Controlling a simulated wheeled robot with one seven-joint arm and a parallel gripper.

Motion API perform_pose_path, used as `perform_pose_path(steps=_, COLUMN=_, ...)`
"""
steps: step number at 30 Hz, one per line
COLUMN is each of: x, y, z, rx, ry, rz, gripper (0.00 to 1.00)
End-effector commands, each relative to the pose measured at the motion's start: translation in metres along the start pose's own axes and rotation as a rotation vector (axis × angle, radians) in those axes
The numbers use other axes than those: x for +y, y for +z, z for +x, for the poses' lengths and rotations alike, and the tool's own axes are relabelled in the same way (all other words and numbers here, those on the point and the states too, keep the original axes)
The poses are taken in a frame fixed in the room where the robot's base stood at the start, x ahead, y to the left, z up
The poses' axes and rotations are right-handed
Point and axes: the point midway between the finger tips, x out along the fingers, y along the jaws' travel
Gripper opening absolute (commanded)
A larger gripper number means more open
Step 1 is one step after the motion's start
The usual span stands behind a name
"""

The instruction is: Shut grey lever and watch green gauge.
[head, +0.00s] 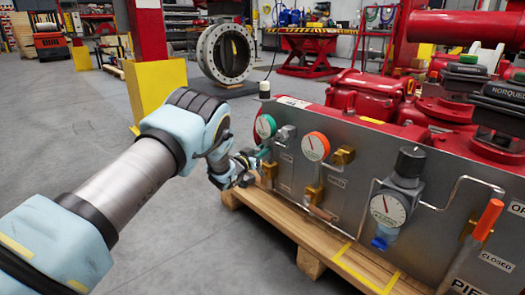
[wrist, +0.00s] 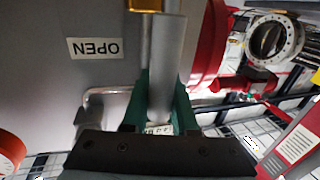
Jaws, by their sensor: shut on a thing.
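The grey lever (wrist: 167,50) shows in the wrist view as a plain grey rod running up from between the green fingers. My gripper (wrist: 160,98) is shut on it. In the head view my gripper (head: 255,160) is at the left end of the grey panel, just below the green gauge (head: 265,126); the lever is mostly hidden there by my gripper. The green gauge has a white dial with a green rim. Its needle is too small to read surely. The wrist view does not clearly show it.
An OPEN label (wrist: 95,48) appears upside down beside the lever. An orange gauge (head: 316,147) with brass fittings and a black-topped regulator (head: 407,165) stand farther right on the panel. An orange-handled lever (head: 487,220) is at the right. A wooden pallet (head: 290,225) lies below; floor at left is clear.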

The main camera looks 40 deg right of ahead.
Motion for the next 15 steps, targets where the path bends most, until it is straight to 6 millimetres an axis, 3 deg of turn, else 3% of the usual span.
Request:
perform_pose_path(steps=8, x=0.008, y=0.000, z=-0.002, rx=0.020, ry=0.000, rz=0.075, gripper=0.00)
perform_pose_path(steps=15, x=0.026, y=0.003, z=-0.006, rx=0.066, ry=0.001, rz=0.247, gripper=0.00)
